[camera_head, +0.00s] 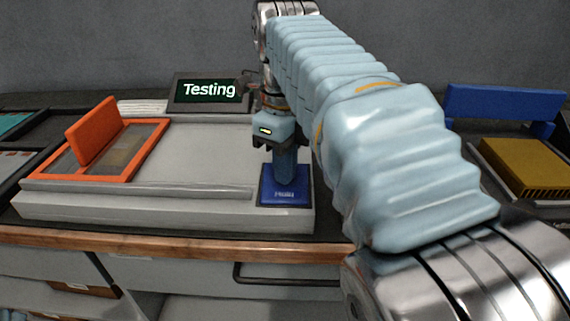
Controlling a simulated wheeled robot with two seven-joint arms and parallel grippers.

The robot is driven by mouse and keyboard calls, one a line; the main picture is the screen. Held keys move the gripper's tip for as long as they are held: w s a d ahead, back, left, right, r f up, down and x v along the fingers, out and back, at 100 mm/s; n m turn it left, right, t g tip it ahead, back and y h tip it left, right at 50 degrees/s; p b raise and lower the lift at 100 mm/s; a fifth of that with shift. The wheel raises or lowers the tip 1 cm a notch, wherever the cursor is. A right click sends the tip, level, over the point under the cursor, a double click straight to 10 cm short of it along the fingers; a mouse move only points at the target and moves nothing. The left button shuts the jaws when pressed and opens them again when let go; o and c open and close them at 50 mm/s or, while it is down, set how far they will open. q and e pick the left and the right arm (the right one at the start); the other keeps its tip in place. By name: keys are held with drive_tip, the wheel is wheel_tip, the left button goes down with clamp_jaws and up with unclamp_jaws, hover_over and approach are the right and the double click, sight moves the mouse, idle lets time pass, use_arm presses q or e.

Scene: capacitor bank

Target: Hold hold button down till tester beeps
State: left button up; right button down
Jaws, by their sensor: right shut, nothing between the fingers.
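The tester (165,206) is a wide grey box on the workbench. Its screen (209,91) stands at the back and reads "Testing" in pale letters on dark green. The blue hold button (284,197) sits at the tester's front right corner with white lettering, partly covered by my gripper. My right gripper (284,182) points straight down over the button, shut with nothing between its fingers. Its tips appear to touch the button's top; the exact contact is hard to see. My left gripper is not in view.
An orange frame with a raised orange lid (93,131) sits on the tester's left. My arm hides the middle right of the bench. A drawer handle (286,281) is below the wooden edge.

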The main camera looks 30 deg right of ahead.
idle(0.6)
wheel_tip(320, 180, up, 3)
drive_tip(key=shift+f+p, duration=0.1)
drive_tip(key=shift+p, duration=0.85)
wheel_tip(320, 180, up, 6)
